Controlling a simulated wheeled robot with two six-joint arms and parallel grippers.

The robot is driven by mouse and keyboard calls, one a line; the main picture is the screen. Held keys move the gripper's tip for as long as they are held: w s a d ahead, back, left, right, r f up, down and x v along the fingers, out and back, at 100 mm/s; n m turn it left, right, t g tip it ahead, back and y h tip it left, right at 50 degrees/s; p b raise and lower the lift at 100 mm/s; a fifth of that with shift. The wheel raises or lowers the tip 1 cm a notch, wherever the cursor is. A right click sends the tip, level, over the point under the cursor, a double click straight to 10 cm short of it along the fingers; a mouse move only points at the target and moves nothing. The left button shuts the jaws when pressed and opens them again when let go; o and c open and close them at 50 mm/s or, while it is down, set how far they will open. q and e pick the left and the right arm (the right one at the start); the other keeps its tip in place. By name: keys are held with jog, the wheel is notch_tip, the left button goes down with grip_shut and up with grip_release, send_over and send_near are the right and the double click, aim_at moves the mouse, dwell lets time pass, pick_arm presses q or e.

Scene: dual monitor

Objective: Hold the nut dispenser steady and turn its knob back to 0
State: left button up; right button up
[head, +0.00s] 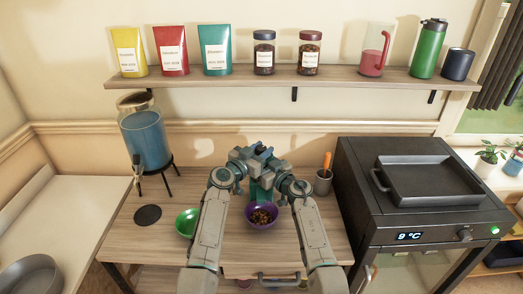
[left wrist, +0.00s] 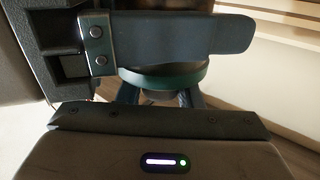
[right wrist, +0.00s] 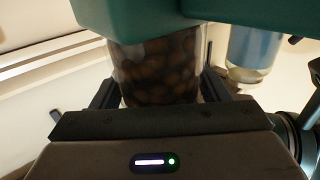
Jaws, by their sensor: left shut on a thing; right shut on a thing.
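The nut dispenser (head: 262,191) is green and stands mostly hidden behind my two arms at the middle of the counter. In the right wrist view its clear jar of brown nuts (right wrist: 158,72) sits between the fingers of my right gripper (right wrist: 160,95), under a green part. My right gripper also shows in the head view (head: 284,182). My left gripper (head: 243,170) is at the dispenser from the left. In the left wrist view its fingers (left wrist: 160,98) are close together at a round dark-green part, apparently the knob (left wrist: 165,78). The dial setting cannot be read.
A purple bowl (head: 262,222) with nuts stands in front of the dispenser, a green bowl (head: 187,222) to its left. A blue drink dispenser (head: 147,140) stands at back left, a utensil cup (head: 323,182) at right. A black oven (head: 420,205) bounds the right side.

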pick_arm(q)
jog(key=shift+n+t+y, duration=0.3)
jog(key=shift+y, duration=0.2)
jog(key=o, duration=1)
jog(key=shift+c, duration=0.2)
jog(key=shift+h, duration=0.3)
jog(key=m+g+h, duration=0.4)
jog(key=g, duration=0.1)
jog(key=shift+w+m+h, duration=0.1)
jog(key=shift+m+h, duration=0.2)
jog(key=v, duration=1.2)
